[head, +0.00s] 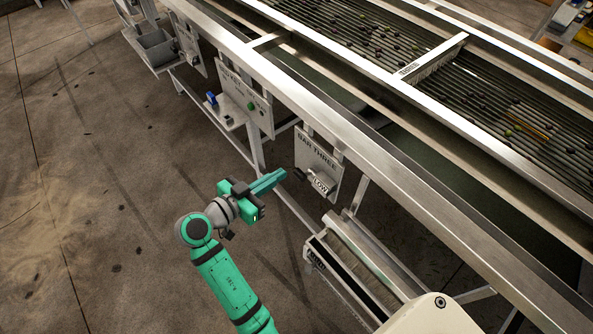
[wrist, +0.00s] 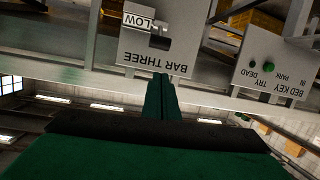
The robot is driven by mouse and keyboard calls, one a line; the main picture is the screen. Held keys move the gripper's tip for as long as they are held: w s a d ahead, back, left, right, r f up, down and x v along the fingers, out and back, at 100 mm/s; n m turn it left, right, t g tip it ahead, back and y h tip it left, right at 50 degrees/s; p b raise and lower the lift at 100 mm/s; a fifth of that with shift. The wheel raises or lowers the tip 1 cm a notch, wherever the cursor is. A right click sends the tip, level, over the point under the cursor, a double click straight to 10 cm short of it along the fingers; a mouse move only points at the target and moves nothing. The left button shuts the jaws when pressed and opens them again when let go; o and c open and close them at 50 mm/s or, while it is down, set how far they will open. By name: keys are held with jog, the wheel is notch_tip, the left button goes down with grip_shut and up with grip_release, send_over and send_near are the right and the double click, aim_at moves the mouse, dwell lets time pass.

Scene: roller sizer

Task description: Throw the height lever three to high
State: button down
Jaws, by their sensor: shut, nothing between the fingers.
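The height lever three is on the grey "BAR THREE" plate (head: 318,165), which hangs below the machine's side rail. The white "LOW" tag (head: 320,186) shows at the plate's lower part, with a dark lever knob (head: 300,174) just left of it. In the wrist view my fingertips (wrist: 162,76) overlap the plate's edge; contact cannot be told.
The bed key panel (head: 248,103) with a green button and a blue item stands farther along the rail. A roller-sided chute (head: 350,260) juts out below and right of the plate. The sizer's roller bed (head: 400,50) lies behind the rail. Open floor is on the left.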

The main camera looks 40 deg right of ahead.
jog(key=r+m+g, duration=0.1)
jog(key=r+m, duration=0.1)
send_over(296, 172)
jog(key=s+d, duration=0.1)
jog(key=d, duration=0.1)
jog(key=shift+a+f+g, duration=0.15)
jog(key=shift+f, duration=0.45)
jog(key=shift+a+f+g, duration=0.1)
jog(key=shift+f+g, duration=0.05)
jog(key=shift+f, duration=0.45)
jog(key=shift+a+f, duration=0.3)
jog(key=shift+f, duration=0.2)
jog(key=shift+a+f, duration=0.25)
jog(key=shift+f, duration=0.25)
jog(key=shift+a+f, duration=0.45)
jog(key=shift+f, duration=0.3)
jog(key=shift+a, duration=0.1)
